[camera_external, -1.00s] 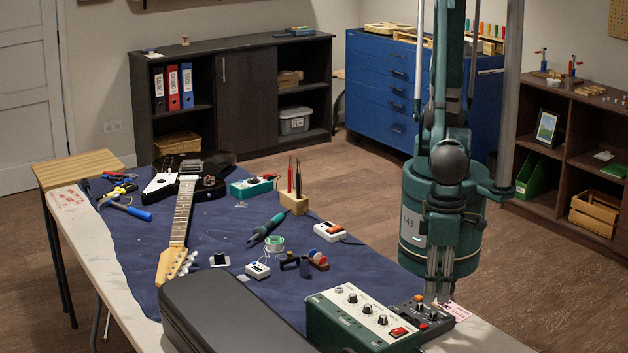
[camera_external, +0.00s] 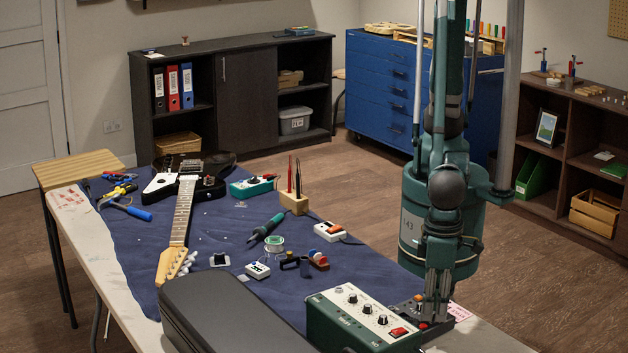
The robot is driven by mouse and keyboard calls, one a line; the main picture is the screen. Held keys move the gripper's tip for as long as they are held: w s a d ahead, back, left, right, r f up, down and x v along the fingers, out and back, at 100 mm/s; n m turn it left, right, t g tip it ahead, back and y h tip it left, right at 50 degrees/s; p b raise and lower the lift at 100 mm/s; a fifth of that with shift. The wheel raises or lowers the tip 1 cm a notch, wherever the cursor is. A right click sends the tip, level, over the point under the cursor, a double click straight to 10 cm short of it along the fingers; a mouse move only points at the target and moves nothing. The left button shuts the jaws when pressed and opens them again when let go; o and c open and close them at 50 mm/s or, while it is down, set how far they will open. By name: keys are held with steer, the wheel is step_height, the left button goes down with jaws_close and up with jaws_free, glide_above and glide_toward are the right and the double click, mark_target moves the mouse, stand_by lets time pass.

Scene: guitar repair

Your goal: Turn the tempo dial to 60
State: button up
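My gripper (camera_external: 435,317) points straight down over a dark control box (camera_external: 407,312) at the table's front right. Its fingertips are low at the box's top and cover part of its knobs. I cannot tell whether the fingers touch a knob or how far apart they are. An orange knob (camera_external: 419,298) and a red button (camera_external: 423,325) show beside the fingers. A green box with a pale top (camera_external: 352,313) stands just left, with several black knobs and a red switch (camera_external: 398,332). No dial numbers are readable, and I cannot tell which knob is the tempo dial.
A black case (camera_external: 235,315) lies left of the green box. A guitar (camera_external: 187,190), a soldering iron (camera_external: 266,228), a solder spool (camera_external: 274,244) and small devices lie on the blue mat (camera_external: 215,237). The mat's middle has some free room.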

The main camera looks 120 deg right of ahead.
jaws_close()
steer(key=shift+n, duration=0.3)
steer(key=n+b, duration=0.1)
steer(key=n, duration=0.2)
steer(key=n+b, duration=0.2)
steer(key=n, duration=0.5)
steer(key=shift+n, duration=0.3)
steer(key=n+b, duration=0.1)
steer(key=n, duration=1)
steer(key=shift+b, duration=0.3)
steer(key=shift+n, duration=0.4)
